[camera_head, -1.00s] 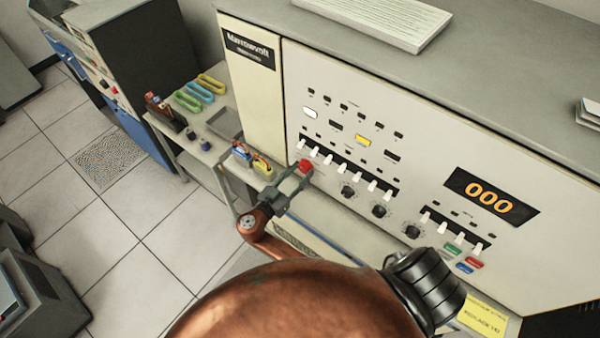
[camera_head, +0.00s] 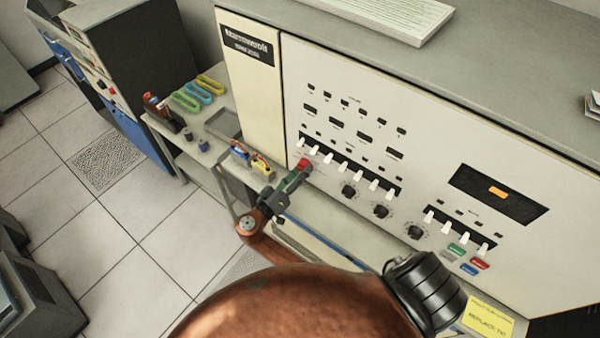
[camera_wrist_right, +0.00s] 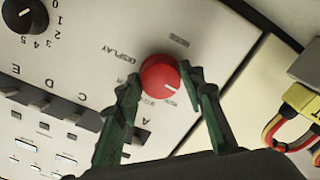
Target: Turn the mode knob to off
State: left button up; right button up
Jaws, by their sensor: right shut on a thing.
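The red mode knob (camera_head: 304,164) sits at the left end of the cream console's control panel. In the right wrist view the knob (camera_wrist_right: 159,76) shows a short white mark at its lower right edge. My right gripper (camera_head: 298,173) is shut on the knob, with one green-grey finger on each side of it; the wrist view also shows this gripper (camera_wrist_right: 163,80). Printed labels surround the knob, one reading DISPLAY; others are partly hidden by the fingers or too small to read. My left gripper is not in view.
Beside the knob runs a row of white toggle switches (camera_head: 345,168), with black dials (camera_head: 381,211) below. The display window (camera_head: 498,193) shows one small orange mark. A side table (camera_head: 168,128) holds colored loops and small parts. A yellow note (camera_head: 487,318) hangs at the lower right.

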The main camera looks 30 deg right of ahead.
jog(key=shift+n, duration=0.4)
jog(key=o, duration=1.2)
jog(key=shift+c, duration=0.2)
